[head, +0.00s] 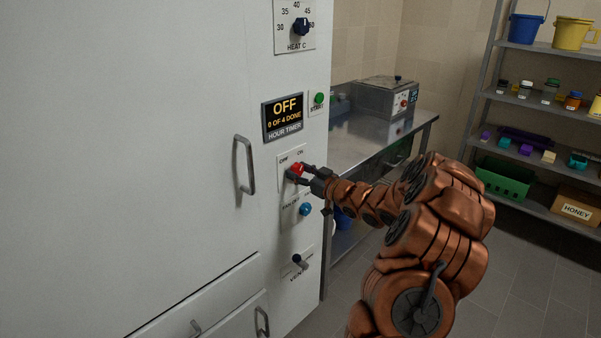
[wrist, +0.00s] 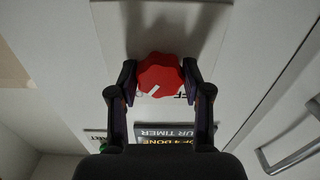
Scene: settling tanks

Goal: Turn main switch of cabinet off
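The white cabinet (head: 180,120) fills the left of the head view. Its main switch is a red knob (head: 297,169), with OFF at its upper left and ON above. In the wrist view the red knob (wrist: 160,74) sits between my fingertips, its white mark pointing down-left, away from the OFF lettering, part of which shows at its right. That view is upside down against the head view, so the mark points toward the ON side. My gripper (wrist: 159,78) has a finger on each side of the knob, seemingly touching it.
The hour timer (head: 284,117) above reads OFF, 0 OF 4 DONE, beside a green START button (head: 319,98). A blue knob (head: 305,209) and a vent lever (head: 299,260) are below. The door handle (head: 244,165) is left. A metal table (head: 375,140) stands behind the cabinet.

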